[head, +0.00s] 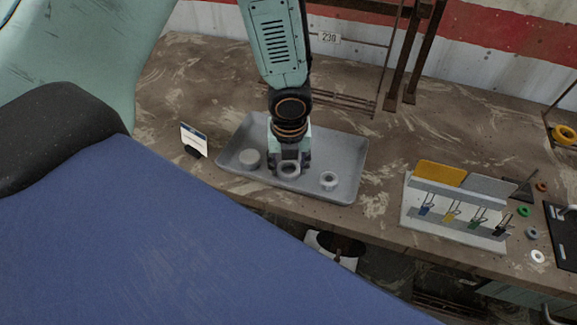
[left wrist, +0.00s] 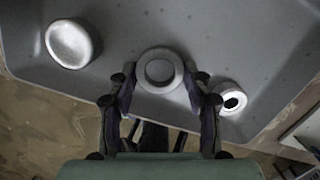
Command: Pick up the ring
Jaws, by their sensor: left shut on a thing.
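A light grey ring (head: 289,177) with a wide round hole is at the middle of a shallow grey tray (head: 353,153). My left gripper (head: 289,165) points down over the tray and is shut on the ring. In the left wrist view the ring (left wrist: 141,70) sits between the two fingertips (left wrist: 160,84). I cannot tell whether the ring touches the tray floor. My right gripper is not in view.
In the tray, a plain grey disc (head: 250,158) lies left and a flanged collar with a small hole (head: 329,181) lies right. A small card stand (head: 193,139) is left of the tray. A hook board (head: 456,202) and several small rings stand right.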

